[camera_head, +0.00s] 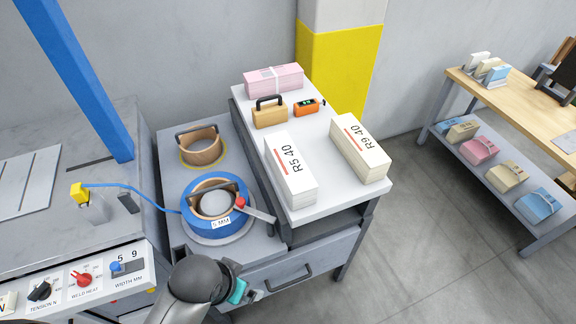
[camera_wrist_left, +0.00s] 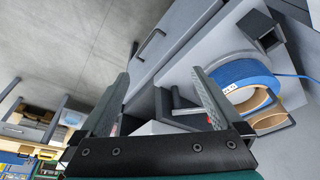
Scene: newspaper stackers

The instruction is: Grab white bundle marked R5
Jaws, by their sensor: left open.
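The white bundle marked R5 (camera_head: 290,170), printed "R5.40" with a red line, lies on the white top of the cabinet (camera_head: 318,212). A similar white bundle marked "R9.40" (camera_head: 360,147) lies to its right, with a gap between them. My left gripper shows only in part at the bottom of the head view, as a dark wrist and teal piece (camera_head: 238,291), in front of the cabinet and apart from the R5 bundle. In the left wrist view its two grey fingers (camera_wrist_left: 162,95) are spread and empty. My right gripper is not in view.
A pink bundle (camera_head: 274,79), a tan handled block (camera_head: 269,112) and an orange device (camera_head: 308,107) stand behind the bundles. A blue strap coil (camera_head: 196,223) sits left. A wooden table (camera_head: 520,98) with more bundles stands right. Floor between is clear.

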